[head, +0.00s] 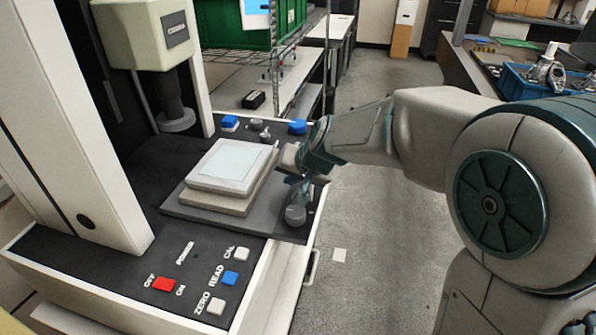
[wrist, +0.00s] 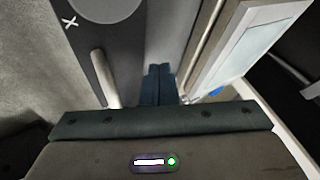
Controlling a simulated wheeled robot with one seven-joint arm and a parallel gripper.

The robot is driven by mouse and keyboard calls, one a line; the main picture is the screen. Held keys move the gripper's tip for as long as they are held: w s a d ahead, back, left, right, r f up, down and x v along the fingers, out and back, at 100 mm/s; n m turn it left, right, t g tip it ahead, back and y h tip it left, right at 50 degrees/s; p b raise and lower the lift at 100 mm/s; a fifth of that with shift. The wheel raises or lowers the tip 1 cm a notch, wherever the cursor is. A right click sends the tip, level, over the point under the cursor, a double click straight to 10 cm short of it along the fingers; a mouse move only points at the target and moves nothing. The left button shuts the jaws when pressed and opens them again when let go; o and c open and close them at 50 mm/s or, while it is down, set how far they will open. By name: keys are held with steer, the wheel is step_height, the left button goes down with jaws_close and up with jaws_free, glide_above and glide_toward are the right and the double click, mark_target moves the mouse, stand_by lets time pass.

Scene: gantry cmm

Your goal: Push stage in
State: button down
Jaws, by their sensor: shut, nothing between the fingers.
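The stage is a dark grey plate (head: 250,226) on the machine's black bed, with its right edge near the bed's front edge. A pale block carries a white instrument (head: 231,165) with a light screen on it. A round grey knob (head: 295,214) shows at the stage's right edge. My gripper (head: 300,190) is at the stage's right side, just above the knob in the picture. In the wrist view my fingers (wrist: 158,85) are together and empty, between a pale rod (wrist: 105,78) and the white instrument. Whether they touch the stage cannot be told.
The machine's head (head: 150,35) hangs over the bed at the back left. Red, blue and white buttons (head: 230,278) line the near panel. A blue knob (head: 297,127) is at the bed's far corner. Open floor (head: 370,240) lies to the right.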

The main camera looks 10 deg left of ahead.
mark_target(266, 184)
steer(key=x, duration=0.3)
steer(key=shift+a+f, duration=0.1)
steer(key=shift+f, duration=0.1)
steer(key=a, duration=0.1)
steer(key=a+p, duration=0.1)
steer(key=a, duration=0.1)
steer(key=shift+w+r+p, duration=0.15)
steer(key=shift+w+p, duration=0.05)
steer(key=shift+p, duration=0.1)
steer(key=shift+w+a, duration=0.1)
steer(key=shift+a, duration=0.35)
